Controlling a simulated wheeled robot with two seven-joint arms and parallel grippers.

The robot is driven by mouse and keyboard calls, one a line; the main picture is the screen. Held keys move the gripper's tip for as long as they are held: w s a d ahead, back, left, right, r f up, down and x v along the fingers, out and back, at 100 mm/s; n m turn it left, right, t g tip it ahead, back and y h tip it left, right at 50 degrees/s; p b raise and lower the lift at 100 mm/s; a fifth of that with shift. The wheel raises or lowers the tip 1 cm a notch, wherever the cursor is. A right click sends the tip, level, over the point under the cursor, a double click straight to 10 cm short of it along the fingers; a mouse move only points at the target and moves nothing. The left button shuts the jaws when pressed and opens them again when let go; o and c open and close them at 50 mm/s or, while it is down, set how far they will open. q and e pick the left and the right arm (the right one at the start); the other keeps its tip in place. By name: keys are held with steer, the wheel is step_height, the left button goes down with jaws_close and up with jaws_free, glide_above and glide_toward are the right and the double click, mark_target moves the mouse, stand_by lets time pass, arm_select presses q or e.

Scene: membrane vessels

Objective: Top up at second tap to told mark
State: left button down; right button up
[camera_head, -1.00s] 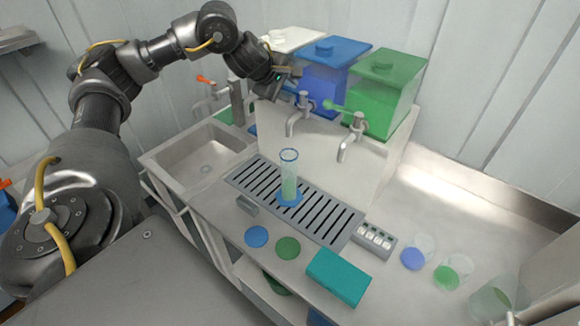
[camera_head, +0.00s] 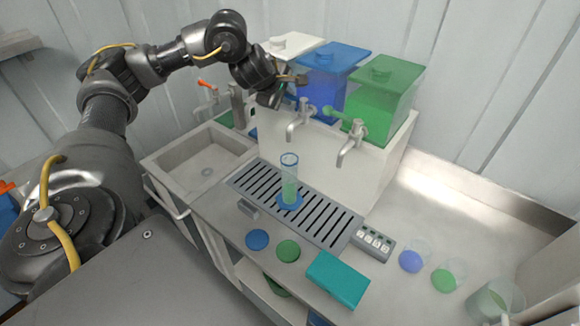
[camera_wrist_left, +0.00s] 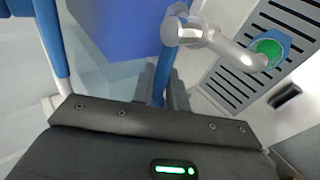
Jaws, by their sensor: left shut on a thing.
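A clear measuring cylinder (camera_head: 290,172) with a blue foot stands upright on the slotted drip grate (camera_head: 325,221), with green liquid in its lower part. In the left wrist view its blue rim (camera_wrist_left: 283,42) shows from above, green inside. The blue tank's tap (camera_head: 300,124) is above and behind the cylinder; the green-levered tap (camera_head: 352,142) is to its right. My left gripper (camera_head: 297,80) is at the blue tap. In the left wrist view its fingers (camera_wrist_left: 163,88) are shut on the blue tap lever (camera_wrist_left: 160,92). No stream is visible. My right gripper is out of view.
White (camera_head: 290,47), blue (camera_head: 322,78) and green tanks (camera_head: 382,92) stand behind the taps. A sink (camera_head: 190,165) is at left. Blue and green discs, a teal box (camera_head: 337,278), a small keypad (camera_head: 373,240) and several clear cups are in front and right.

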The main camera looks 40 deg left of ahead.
arm_select(q)
steer(key=shift+s+d+r+n+y+p, duration=0.2)
steer(key=shift+n+y+p, duration=0.25)
steer(key=shift+p, duration=0.45)
steer(key=shift+s+d+n+y+p, duration=0.1)
steer(key=shift+s+n+y+p, duration=0.2)
steer(key=shift+n+p, duration=0.4)
steer(key=shift+s+f+n+g+y+p, duration=0.15)
steer(key=shift+f+n+g+y+p, duration=0.2)
steer(key=shift+p, duration=0.55)
steer(key=shift+r, duration=0.1)
steer(key=n+y, duration=0.1)
steer(key=s+d+n+g+y, duration=0.1)
steer(key=n, duration=0.1)
steer(key=n+g+y, duration=0.1)
steer(key=shift+s+d, duration=0.15)
steer(key=shift+s, duration=0.2)
stand_by(4.6)
